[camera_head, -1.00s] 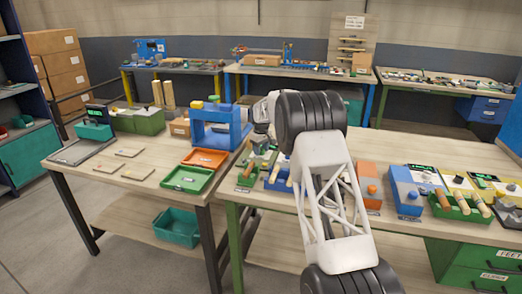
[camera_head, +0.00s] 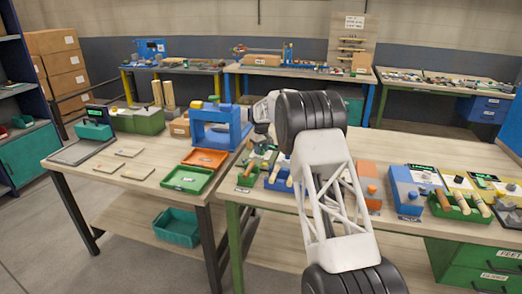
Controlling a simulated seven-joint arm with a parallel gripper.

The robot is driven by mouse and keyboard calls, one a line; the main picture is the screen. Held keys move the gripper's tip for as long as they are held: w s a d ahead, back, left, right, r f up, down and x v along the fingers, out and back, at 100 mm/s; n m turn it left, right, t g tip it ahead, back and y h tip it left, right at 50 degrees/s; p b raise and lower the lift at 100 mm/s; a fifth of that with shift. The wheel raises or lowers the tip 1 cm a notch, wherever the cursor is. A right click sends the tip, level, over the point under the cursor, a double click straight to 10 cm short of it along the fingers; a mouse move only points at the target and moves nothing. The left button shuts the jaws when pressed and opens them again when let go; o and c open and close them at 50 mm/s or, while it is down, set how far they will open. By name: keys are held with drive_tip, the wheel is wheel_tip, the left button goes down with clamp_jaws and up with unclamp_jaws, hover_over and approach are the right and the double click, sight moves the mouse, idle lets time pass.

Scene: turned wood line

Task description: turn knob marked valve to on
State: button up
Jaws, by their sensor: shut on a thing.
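My gripper (camera_head: 262,143) is at the left end of the front bench, mostly hidden behind my own arm. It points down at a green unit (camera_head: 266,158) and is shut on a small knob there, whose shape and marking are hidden. No label reading valve or on is legible at this size.
Blue and green trays of wooden pieces stand close around the gripper. A green tray (camera_head: 458,213) with turned handles is at the right. A blue press frame (camera_head: 217,138) and an orange tray (camera_head: 186,158) stand on the left bench. The rear middle of the front bench is clear.

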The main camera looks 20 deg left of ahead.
drive_tip(key=m, duration=0.3)
drive_tip(key=shift+m, duration=0.4)
drive_tip(key=m, duration=0.4)
drive_tip(key=shift+r+m, duration=0.1)
drive_tip(key=shift+m, duration=0.2)
drive_tip(key=m, duration=0.4)
drive_tip(key=shift+m, duration=0.3)
drive_tip(key=m, duration=0.3)
drive_tip(key=shift+m, duration=0.4)
drive_tip(key=o, duration=0.6)
drive_tip(key=shift+d, duration=0.1)
drive_tip(key=shift+o, duration=0.2)
